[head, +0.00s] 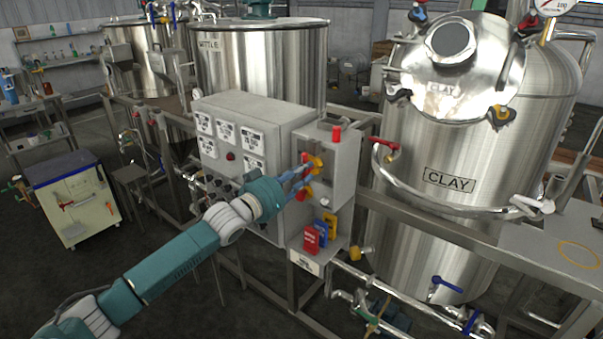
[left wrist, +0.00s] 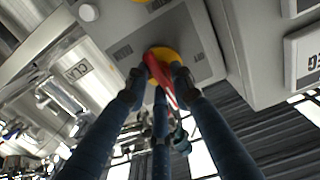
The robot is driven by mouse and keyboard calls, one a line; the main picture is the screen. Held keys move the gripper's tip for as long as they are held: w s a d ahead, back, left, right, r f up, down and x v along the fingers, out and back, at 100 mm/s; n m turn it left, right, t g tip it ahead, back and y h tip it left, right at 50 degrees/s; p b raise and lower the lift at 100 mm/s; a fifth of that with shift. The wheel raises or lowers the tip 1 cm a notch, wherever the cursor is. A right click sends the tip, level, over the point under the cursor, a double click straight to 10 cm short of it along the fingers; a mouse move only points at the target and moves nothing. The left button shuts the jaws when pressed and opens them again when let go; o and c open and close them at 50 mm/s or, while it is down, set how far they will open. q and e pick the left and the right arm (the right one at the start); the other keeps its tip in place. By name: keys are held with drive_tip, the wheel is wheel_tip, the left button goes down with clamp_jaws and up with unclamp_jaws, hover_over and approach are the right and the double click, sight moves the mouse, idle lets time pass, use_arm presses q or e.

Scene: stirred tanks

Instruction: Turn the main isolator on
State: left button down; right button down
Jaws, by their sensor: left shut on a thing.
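The main isolator is a red handle (left wrist: 158,76) on a round yellow disc (left wrist: 165,53), fixed to a grey plate on the front of a box. In the head view the yellow disc (head: 316,161) shows on the light grey switch box (head: 343,165), left of the CLAY tank. My left gripper (head: 306,172) reaches in from the left with its blue fingers at the handle. In the left wrist view its fingers (left wrist: 158,82) are closed around the red handle, which slants across the disc and is partly hidden by them. My right gripper is not in view.
Red, blue and yellow tags (head: 312,241) stand on a ledge underneath. A grey labelled panel (head: 240,120) is to the left, and the CLAY tank (head: 440,230) with pipes is close on the right.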

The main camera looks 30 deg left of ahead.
use_arm(q)
drive_tip(key=shift+m, duration=0.4)
drive_tip(key=c, duration=1.6)
unclamp_jaws()
drive_tip(key=shift+d, duration=0.15)
drive_tip(key=shift+c, duration=0.2)
drive_tip(key=shift+s+f, duration=0.1)
drive_tip(key=shift+s, duration=0.25)
drive_tip(key=s, duration=1.1)
drive_tip(key=shift+s+a, duration=0.15)
drive_tip(key=shift+a, duration=0.3)
